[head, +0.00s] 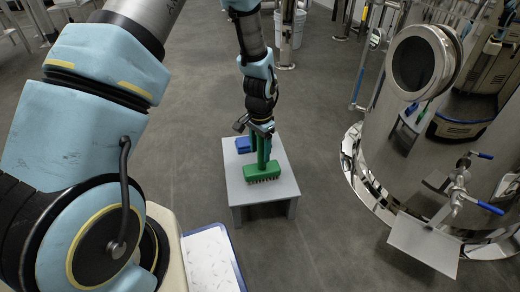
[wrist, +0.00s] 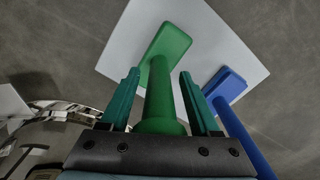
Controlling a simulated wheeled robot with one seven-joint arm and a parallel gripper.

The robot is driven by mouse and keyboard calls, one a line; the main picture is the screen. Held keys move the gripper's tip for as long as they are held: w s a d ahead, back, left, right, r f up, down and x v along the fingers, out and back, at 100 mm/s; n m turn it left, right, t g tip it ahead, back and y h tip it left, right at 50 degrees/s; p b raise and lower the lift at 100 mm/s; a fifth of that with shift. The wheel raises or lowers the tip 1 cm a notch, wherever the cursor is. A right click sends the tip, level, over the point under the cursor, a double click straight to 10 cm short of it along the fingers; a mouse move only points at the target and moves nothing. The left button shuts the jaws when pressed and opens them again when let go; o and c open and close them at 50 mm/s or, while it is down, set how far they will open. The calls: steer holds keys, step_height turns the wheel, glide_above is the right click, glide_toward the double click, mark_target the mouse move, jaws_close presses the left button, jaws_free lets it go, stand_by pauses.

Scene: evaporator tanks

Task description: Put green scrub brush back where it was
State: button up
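The green scrub brush (head: 263,174) stands upright, bristles down, on a small light grey table (head: 236,186), near its front edge. In the wrist view the green brush (wrist: 168,50) shows its block on the table and its round handle pointing toward my gripper. My gripper (head: 262,136) is above the brush, pointing down. In the wrist view its two teal fingers (wrist: 160,76) are open on either side of the handle, with a visible gap on each side. The handle's top end is close to the gripper's palm.
A blue brush (head: 243,145) stands on the same table behind the green one; its long handle (wrist: 240,130) passes close to my right finger in the wrist view. A shiny steel tank (head: 385,130) with blue-handled valves (head: 482,205) stands to the right. Floor around the table is open.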

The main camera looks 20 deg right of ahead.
steer(key=shift+o, duration=1.1)
steer(key=shift+r, duration=0.1)
step_height(320, 180, up, 12)
steer(key=p, duration=0.5)
steer(key=w+a+r+n, duration=0.1)
steer(key=a+r+n, duration=0.25)
steer(key=a, duration=0.45)
steer(key=w+a+r+n, duration=0.2)
steer(key=a+r+n, duration=0.1)
steer(key=a+r, duration=0.3)
steer(key=s+a+r+n, duration=0.2)
steer(key=s+a+n, duration=0.1)
steer(key=a, duration=0.4)
steer(key=s+a+r+n+t, duration=0.1)
steer(key=s+a+r+n, duration=0.2)
steer(key=a, duration=0.5)
steer(key=shift+s+a+t, duration=0.3)
steer(key=shift+s, duration=0.1)
